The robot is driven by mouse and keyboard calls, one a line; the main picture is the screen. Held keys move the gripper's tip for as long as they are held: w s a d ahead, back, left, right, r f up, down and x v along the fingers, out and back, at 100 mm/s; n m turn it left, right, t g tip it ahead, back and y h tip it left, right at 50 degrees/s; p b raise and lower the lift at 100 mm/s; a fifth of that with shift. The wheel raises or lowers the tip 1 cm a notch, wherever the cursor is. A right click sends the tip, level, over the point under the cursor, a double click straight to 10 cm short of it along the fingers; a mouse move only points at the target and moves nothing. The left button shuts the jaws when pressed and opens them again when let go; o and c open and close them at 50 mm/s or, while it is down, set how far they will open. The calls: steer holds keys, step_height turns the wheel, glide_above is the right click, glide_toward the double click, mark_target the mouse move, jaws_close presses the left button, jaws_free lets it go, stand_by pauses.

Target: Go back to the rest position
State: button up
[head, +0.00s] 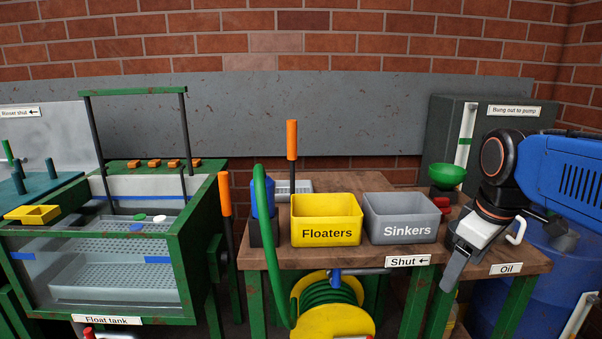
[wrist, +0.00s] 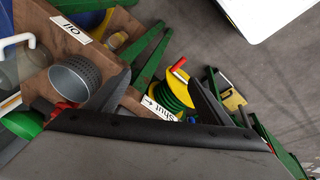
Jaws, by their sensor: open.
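My gripper (head: 456,268) hangs at the right front of the wooden bench in the head view, pointing down and left beside the Oil label. It is open, with nothing seen between its fingers. In the wrist view its two dark fingers (wrist: 160,98) stand apart above the Shut label and the green hose reel. A perforated metal cup (wrist: 75,82) stands on the bench beside one finger; in the head view the gripper largely hides that spot.
The yellow Floaters bin (head: 326,232) and grey Sinkers bin (head: 400,230) stand on the bench (head: 350,262) left of my gripper. A green funnel (head: 447,174) is behind it. The float tank (head: 180,290) is at left, with several small discs inside. A blue drum (head: 500,300) stands at right.

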steer(key=s+a+f+m+t, duration=0.1)
steer(key=s+a+f+m, duration=0.2)
steer(key=s+f+m, duration=0.3)
steer(key=s+f, duration=0.4)
steer(key=shift+s+a+f+m+t, duration=0.2)
steer(key=shift+s+f+m+t, duration=0.1)
steer(key=shift+f+t, duration=0.1)
